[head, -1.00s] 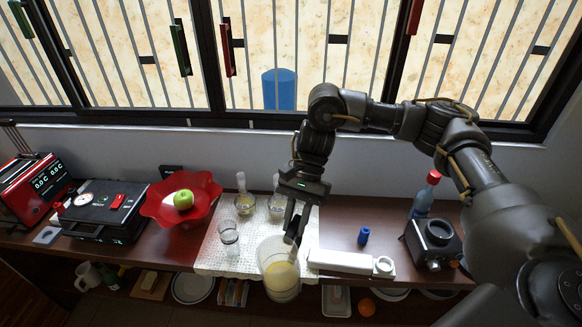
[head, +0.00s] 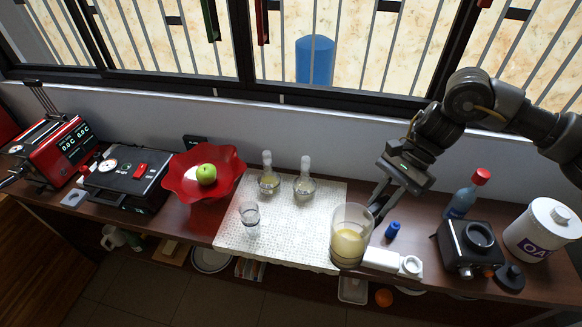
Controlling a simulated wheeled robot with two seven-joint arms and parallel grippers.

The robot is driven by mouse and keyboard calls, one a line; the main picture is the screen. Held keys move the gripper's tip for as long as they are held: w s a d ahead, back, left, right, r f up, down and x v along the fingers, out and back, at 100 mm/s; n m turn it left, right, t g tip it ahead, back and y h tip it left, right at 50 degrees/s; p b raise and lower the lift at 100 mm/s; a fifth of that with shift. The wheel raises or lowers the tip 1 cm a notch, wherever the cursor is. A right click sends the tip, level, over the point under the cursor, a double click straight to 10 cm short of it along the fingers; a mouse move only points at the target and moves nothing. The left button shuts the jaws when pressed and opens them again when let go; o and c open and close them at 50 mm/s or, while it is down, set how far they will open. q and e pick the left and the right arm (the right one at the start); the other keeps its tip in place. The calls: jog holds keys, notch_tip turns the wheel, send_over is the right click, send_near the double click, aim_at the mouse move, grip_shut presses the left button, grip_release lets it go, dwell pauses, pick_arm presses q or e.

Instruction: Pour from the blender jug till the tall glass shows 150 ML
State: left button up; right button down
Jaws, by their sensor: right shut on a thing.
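The blender jug (head: 347,249) is clear, with pale yellow liquid in its lower part. It looks about upright at the front right edge of the white patterned mat (head: 290,239). My right gripper (head: 380,203) is shut on the jug at its right side, where the handle is mostly hidden. I cannot tell whether the jug's base touches anything. The tall glass (head: 250,217) stands upright on the mat, left of the jug and apart from it. Its marks and any liquid level are too small to read. My left gripper is not in view.
Two small glass vessels (head: 268,180) (head: 304,186) stand at the back of the mat. A red bowl (head: 187,184) with a green apple (head: 206,174) is to the left. A white device (head: 392,262), a blue cap (head: 392,230) and a black machine (head: 468,247) are on the right.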

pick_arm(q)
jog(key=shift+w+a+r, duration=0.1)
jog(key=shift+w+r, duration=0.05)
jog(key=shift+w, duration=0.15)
pick_arm(e)
jog(key=w+a+r+m+t, duration=0.1)
jog(key=a+r+m+t, duration=0.3)
jog(key=a+m, duration=0.3)
jog(key=a+r+m+t, duration=0.4)
jog(key=a+m, duration=0.3)
jog(key=a, duration=0.6)
jog(key=shift+w+a, duration=0.35)
jog(key=shift+w, duration=0.05)
